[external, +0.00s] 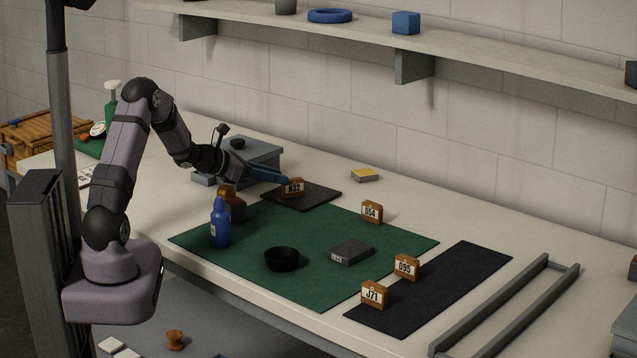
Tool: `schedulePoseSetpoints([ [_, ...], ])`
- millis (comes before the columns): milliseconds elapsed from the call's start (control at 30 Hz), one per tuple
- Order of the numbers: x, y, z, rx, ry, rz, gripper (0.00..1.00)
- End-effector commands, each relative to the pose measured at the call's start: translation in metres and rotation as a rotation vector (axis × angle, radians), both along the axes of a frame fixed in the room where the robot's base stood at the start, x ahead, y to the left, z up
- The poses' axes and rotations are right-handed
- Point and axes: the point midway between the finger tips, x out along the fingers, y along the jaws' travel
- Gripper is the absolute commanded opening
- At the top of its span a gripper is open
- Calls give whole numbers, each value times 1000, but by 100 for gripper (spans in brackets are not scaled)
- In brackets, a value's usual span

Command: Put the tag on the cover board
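An orange-brown tag marked N32 (293,188) stands upright at a dark, flat square board (318,197), probably the cover board, at the back edge of the green mat. I cannot tell whether the tag rests on the board or hangs just above it. My gripper (284,179) reaches in from the left, its blue fingers at the top of this tag. The view does not show whether they are closed on it. Similar tags marked 054 (372,212), 095 (406,267) and J71 (374,295) stand to the right.
The green mat (300,230) holds a blue bottle (220,224), a black bowl (282,259) and a dark grey block (350,251). A long black mat (450,281) and grey rails (500,310) lie right. A yellow-topped block (365,174) sits behind. A shelf (480,47) overhangs the back.

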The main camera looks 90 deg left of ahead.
Motion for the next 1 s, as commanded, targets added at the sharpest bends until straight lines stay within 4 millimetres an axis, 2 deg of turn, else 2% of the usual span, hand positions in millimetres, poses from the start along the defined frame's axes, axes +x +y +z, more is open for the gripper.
schedulePoseSetpoints([
  [233, -12, -6, 5, -1, -1, -1, 29],
  [733, -11, -8, 6, 1, 3, -7, 29],
  [867, 1, -27, 8, 26, 38, -73, 29],
  [967, 19, -60, 10, 68, 95, -184, 29],
  [1000, 27, -78, 11, 94, 127, -246, 29],
])
